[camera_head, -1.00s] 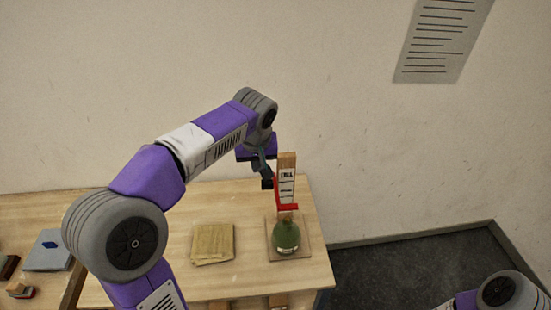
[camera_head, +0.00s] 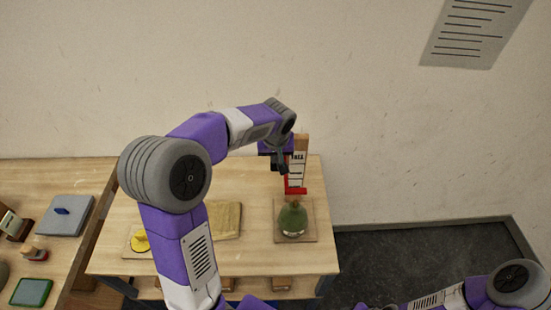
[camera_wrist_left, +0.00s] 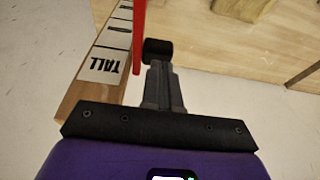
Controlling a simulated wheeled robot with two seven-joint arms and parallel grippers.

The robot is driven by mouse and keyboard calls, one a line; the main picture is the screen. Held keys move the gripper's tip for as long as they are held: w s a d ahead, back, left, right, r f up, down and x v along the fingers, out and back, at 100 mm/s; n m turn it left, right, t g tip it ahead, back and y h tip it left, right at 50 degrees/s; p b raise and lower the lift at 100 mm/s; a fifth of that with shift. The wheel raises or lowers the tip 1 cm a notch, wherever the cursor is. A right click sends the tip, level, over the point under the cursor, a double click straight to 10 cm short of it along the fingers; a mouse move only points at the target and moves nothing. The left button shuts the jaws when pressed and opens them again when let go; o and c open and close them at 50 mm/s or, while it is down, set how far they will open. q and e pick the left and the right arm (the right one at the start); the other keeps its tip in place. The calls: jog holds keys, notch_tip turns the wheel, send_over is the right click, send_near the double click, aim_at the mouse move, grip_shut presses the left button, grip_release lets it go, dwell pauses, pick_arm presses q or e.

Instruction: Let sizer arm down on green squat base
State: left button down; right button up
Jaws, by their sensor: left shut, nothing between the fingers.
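The sizer is a wooden post (camera_head: 301,145) with a white scale and a red arm (camera_head: 297,190). Its word "TALL" is readable on the post in the left wrist view (camera_wrist_left: 100,67). The red arm's low end sits just above the top of the green squat base (camera_head: 292,221); I cannot tell whether they touch. The base stands upright on a wooden board (camera_head: 309,234). My left gripper (camera_head: 283,168) is shut and empty, beside the post's left side. In the left wrist view its fingertips (camera_wrist_left: 158,50) are close to the red strip (camera_wrist_left: 138,35).
A square wooden mat (camera_head: 227,220) lies left of the board, with a yellow piece (camera_head: 139,241) further left. A side table holds a grey-blue book-like block (camera_head: 65,215) and a green tray (camera_head: 31,292). A wall stands behind the table.

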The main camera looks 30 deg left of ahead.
pick_arm(q)
jog(key=shift+w+f, duration=0.1)
jog(key=shift+f, duration=0.55)
